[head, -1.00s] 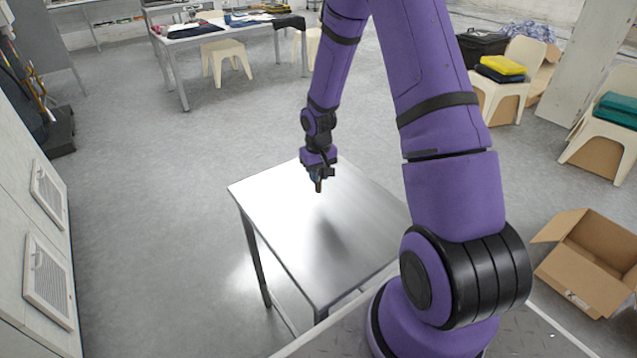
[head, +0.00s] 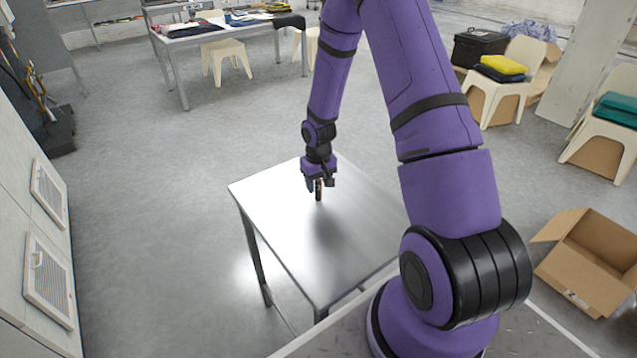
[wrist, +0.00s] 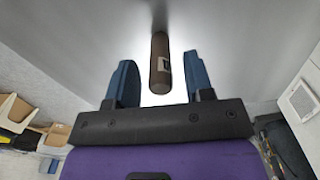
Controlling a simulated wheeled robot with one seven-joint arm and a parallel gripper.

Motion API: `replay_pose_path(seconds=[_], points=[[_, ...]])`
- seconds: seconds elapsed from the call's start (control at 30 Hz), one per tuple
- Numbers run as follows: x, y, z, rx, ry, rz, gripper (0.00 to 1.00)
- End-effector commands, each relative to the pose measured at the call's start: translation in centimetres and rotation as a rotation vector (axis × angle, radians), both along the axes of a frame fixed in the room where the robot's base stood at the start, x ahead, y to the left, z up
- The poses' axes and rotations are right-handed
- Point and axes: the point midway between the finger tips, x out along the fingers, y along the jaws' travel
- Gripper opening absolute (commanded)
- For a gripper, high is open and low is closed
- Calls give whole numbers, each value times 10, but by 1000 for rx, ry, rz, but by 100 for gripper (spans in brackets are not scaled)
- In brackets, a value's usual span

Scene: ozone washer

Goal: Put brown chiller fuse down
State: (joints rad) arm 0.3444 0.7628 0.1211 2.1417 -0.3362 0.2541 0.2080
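The brown chiller fuse (wrist: 159,65) is a small brown cylinder with a pale label. In the wrist view it sits between the two blue fingers, with a gap on each side. In the head view the fuse (head: 319,191) looks upright on the shiny metal table (head: 270,205); in the wrist view its end meets its reflection in the tabletop. My gripper (head: 320,184) is open around the fuse, pointing down over the far part of the table. The fingers (wrist: 161,80) do not appear to touch the fuse.
The tabletop around the fuse is bare. An open cardboard box (head: 588,262) lies on the floor at the right. A white cabinet (head: 35,235) with vents stands at the left. Chairs and a cluttered table (head: 225,32) are farther back, with open floor between.

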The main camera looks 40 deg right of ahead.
Motion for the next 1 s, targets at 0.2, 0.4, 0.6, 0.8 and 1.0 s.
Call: replay_pose_path(seconds=[0.2, 0.4, 0.6, 0.8, 1.0], points=[[0, -1, 8, 0, -1, -1, 48], [0, 0, 40, -2, -4, 0, 48], [1, 0, 79, -2, -4, 0, 48], [0, -1, 108, -1, -2, -1, 48], [0, 0, 124, -2, -3, 1, 48]])
